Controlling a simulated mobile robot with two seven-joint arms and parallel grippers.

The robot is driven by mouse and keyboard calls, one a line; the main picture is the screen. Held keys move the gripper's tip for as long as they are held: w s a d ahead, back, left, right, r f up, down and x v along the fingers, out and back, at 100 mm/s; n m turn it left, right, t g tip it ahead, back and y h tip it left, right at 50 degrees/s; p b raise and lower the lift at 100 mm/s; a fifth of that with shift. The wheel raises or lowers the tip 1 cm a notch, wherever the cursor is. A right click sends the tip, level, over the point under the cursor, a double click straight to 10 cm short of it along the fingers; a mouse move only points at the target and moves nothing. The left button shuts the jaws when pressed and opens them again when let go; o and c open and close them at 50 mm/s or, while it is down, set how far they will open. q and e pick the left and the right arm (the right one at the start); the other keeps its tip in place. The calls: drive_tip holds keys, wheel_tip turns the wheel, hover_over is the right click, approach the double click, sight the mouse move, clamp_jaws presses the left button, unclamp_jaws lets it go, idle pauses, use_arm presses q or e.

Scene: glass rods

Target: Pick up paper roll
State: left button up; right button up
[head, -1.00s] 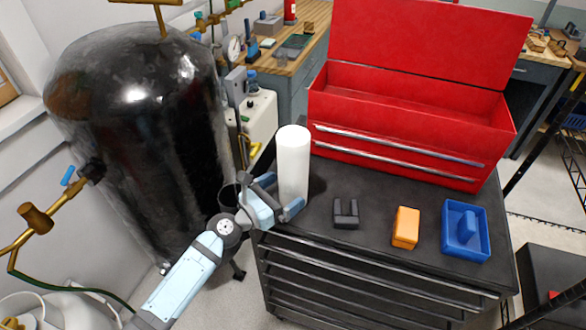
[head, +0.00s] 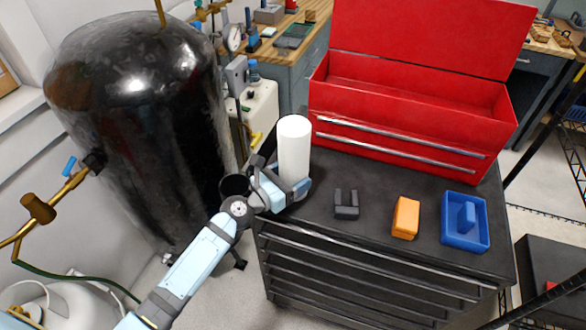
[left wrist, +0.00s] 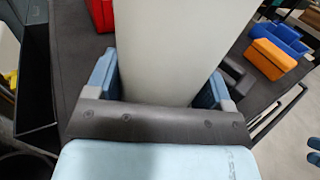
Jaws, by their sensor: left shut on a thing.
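The white paper roll (head: 294,148) stands upright near the left end of the black cabinet top. My left gripper (head: 291,190) is shut on its lower part, with a finger on each side. In the left wrist view the roll (left wrist: 178,45) fills the middle between the two blue fingers (left wrist: 165,80). The roll's base is hidden behind the gripper, so I cannot tell whether it touches the top.
On the cabinet top (head: 372,180) are a dark grey bracket (head: 346,211), an orange block (head: 405,217) and a blue tray (head: 449,236). A red open toolbox (head: 410,120) stands behind. A large black tank (head: 140,130) is at the left.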

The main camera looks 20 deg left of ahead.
sight(292, 126)
use_arm(q)
wheel_tip(292, 126, up, 9)
drive_tip(key=p, duration=0.4)
drive_tip(key=shift+r, duration=0.2)
wheel_tip(292, 126, up, 9)
drive_tip(key=shift+r+p, duration=0.1)
drive_tip(key=shift+p, duration=0.85)
drive_tip(key=shift+a+r, duration=0.1)
drive_tip(key=shift+r, duration=0.2)
drive_tip(key=s+a+f, duration=0.3)
drive_tip(key=s+a, duration=0.1)
drive_tip(key=a, duration=0.2)
drive_tip(key=shift+m+g+h, duration=0.3)
drive_tip(key=shift+m+h, duration=0.1)
drive_tip(key=shift+h, duration=0.2)
drive_tip(key=w+d+r+b, duration=0.1)
drive_tip(key=d, duration=0.1)
drive_tip(key=w+d+r, duration=0.1)
drive_tip(key=d, duration=0.1)
drive_tip(key=w+d+r+b, duration=0.1)
drive_tip(key=w+d, duration=0.1)
drive_tip(key=shift+r+b, duration=0.15)
drive_tip(key=shift+b, duration=0.15)
wheel_tip(292, 126, down, 14)
drive_tip(key=b, duration=0.3)
drive_tip(key=shift+f+b, duration=0.25)
drive_tip(key=shift+b, duration=0.15)
drive_tip(key=shift+f+b, duration=1.15)
drive_tip(key=shift+f, duration=1.25)
drive_tip(key=shift+d, duration=0.1)
